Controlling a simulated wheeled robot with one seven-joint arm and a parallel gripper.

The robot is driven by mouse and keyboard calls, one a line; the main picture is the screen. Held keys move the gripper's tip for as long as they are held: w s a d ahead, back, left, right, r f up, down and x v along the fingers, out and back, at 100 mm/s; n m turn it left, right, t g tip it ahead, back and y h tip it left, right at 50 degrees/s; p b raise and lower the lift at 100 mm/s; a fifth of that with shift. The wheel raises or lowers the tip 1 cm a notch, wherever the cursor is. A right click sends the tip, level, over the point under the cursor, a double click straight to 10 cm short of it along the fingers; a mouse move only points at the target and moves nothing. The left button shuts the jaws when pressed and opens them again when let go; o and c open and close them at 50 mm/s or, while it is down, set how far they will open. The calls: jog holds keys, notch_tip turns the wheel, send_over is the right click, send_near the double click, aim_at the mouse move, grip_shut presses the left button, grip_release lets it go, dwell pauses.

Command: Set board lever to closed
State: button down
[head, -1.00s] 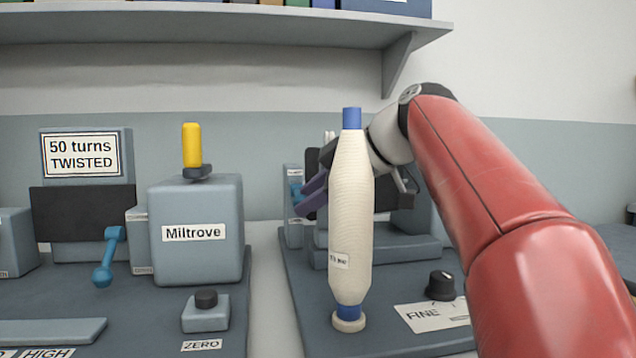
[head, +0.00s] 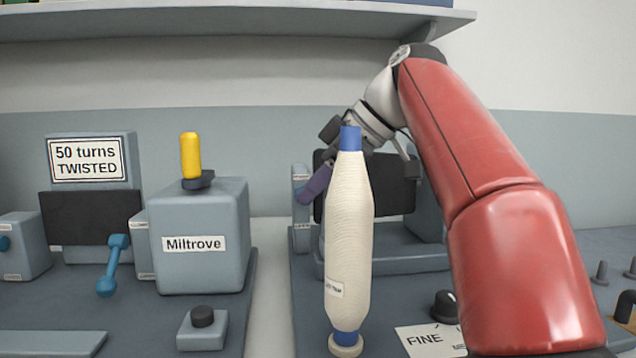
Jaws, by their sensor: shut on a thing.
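The board lever (head: 301,186) is a small blue handle at the left post of the machine with the dark panel, behind the bobbin. Only a little of it shows. My gripper (head: 309,194) reaches down to it from the upper right, its purple fingers shut at the lever. The lever's position labels are too small to read.
A cream bobbin (head: 348,235) stands upright in front of the gripper. A black knob (head: 445,305) marked FINE is at front right. At left is a Miltrove machine (head: 200,268) with another blue lever (head: 113,265). A shelf (head: 230,22) hangs above.

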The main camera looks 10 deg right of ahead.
jog(key=shift+w+f, duration=0.15)
jog(key=shift+f, duration=0.25)
jog(key=c, duration=1.1)
grip_release()
jog(key=shift+w, duration=0.15)
jog(key=shift+o, duration=0.7)
jog(key=shift+r, duration=0.2)
jog(key=s+d+r, duration=0.2)
jog(key=s+d, duration=0.4)
jog(key=d, duration=0.6)
jog(key=shift+s+d, duration=0.15)
jog(key=shift+s, duration=0.2)
